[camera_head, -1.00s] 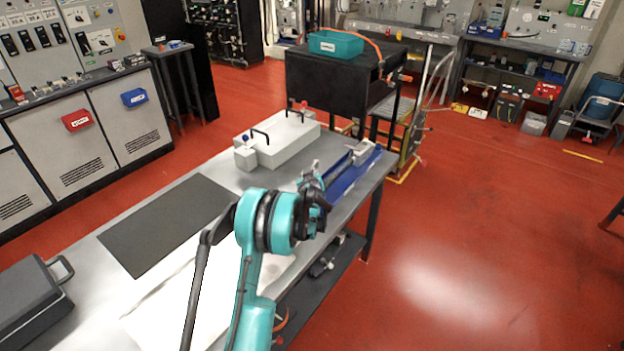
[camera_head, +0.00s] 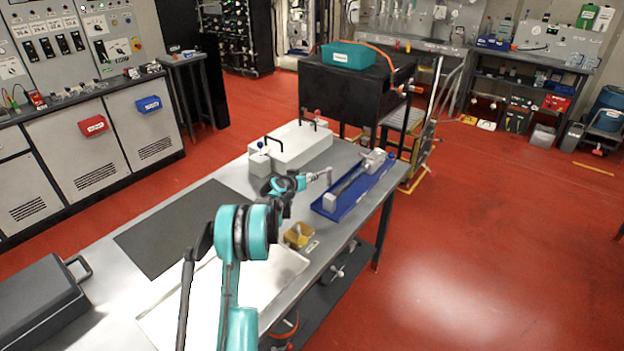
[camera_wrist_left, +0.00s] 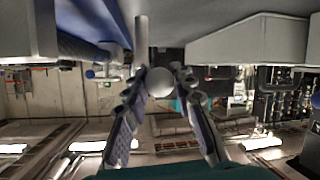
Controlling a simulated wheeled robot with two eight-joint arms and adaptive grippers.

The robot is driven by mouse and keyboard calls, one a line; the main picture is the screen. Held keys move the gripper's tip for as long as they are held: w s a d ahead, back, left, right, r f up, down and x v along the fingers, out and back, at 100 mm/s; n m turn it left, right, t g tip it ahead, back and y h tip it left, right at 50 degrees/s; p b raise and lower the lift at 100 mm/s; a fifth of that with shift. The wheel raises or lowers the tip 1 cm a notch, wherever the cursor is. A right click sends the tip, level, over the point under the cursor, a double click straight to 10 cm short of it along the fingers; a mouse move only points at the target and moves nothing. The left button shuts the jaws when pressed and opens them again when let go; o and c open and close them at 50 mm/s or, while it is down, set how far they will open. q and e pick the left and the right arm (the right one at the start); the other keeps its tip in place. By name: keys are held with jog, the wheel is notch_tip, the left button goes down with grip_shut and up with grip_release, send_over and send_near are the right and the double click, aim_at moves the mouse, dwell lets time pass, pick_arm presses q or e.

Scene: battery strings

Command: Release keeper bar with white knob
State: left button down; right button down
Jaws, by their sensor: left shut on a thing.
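A blue tray (camera_head: 335,208) on the bench holds a long grey bar (camera_head: 350,178) with light blocks at its ends. My left gripper (camera_head: 323,174) is just left of the tray, above the bench. In the left wrist view, a round white knob (camera_wrist_left: 159,82) sits between the fingertips of my left gripper (camera_wrist_left: 163,78), which is shut on it. A light grey rod (camera_wrist_left: 141,38) rises in the picture beside the knob. Whether this rod is the keeper bar, I cannot tell. My right gripper is not in view.
A white box (camera_head: 300,148) with black handles stands behind the gripper, with a blue knob (camera_head: 261,145) at its near end. A brownish-yellow container (camera_head: 298,235) sits near the bench's front edge. A dark mat (camera_head: 180,225) and a dark case (camera_head: 42,305) lie to the left.

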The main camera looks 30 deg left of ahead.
pick_arm(q)
jog(key=shift+a+m+h, duration=0.3)
jog(key=shift+a+h, duration=0.1)
jog(key=shift+h, duration=0.1)
jog(key=shift+a+r, duration=0.1)
jog(key=shift+a, duration=0.05)
jog(key=c, duration=1.6)
grip_release()
jog(key=o, duration=0.4)
jog(key=shift+w+a, duration=0.1)
jog(key=shift+f, duration=0.2)
jog(key=shift+r, duration=0.1)
jog(key=v, duration=1.2)
